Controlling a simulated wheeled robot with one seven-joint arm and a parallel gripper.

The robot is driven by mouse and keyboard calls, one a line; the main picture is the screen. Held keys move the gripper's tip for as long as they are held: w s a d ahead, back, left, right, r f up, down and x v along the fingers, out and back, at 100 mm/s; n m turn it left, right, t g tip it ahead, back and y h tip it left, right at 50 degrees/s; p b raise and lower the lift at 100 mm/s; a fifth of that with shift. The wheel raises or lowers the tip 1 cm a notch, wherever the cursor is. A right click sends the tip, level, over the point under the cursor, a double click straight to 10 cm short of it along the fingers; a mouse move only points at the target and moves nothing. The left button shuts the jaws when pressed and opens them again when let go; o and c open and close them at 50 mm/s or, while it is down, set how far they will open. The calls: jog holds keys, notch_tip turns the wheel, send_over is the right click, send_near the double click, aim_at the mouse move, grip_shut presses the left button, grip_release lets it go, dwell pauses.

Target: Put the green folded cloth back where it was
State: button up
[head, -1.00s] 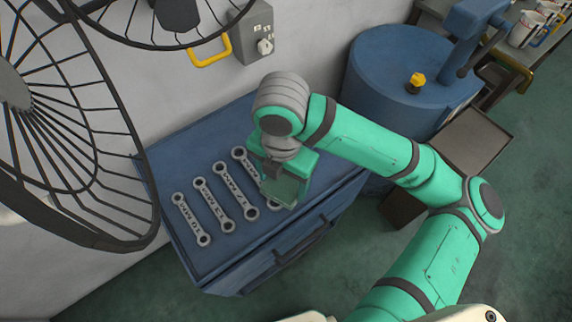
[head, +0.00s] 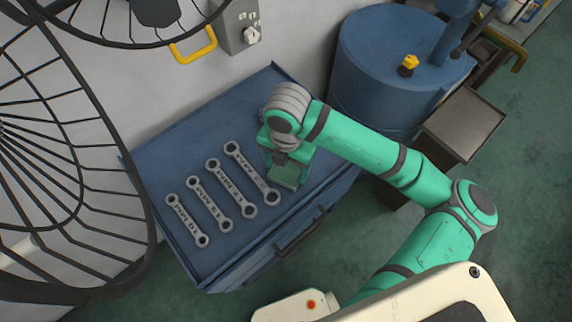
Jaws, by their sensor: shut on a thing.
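The green folded cloth (head: 285,177) shows as a small dark green square at the right side of the blue cabinet top (head: 190,150). My gripper (head: 281,159) is above the cabinet top, pointing down, and is shut on the cloth's far edge. The wrist and gripper body hide part of the cloth and the fingertips. I cannot tell whether the cloth touches the cabinet top or hangs a little above it.
Several spanners (head: 208,205) lie in a row left of the cloth, the nearest one (head: 252,174) close to it. A black wire fan (head: 75,150) stands at left. A blue drum (head: 375,100) is behind right. The cabinet's back right top is clear.

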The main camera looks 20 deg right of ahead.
aim_at(287, 171)
jog(key=shift+s, duration=0.15)
jog(key=o, duration=0.9)
jog(key=shift+f, duration=0.1)
jog(key=shift+r, duration=0.6)
notch_tip(287, 171, up, 11)
jog(key=shift+r, duration=0.1)
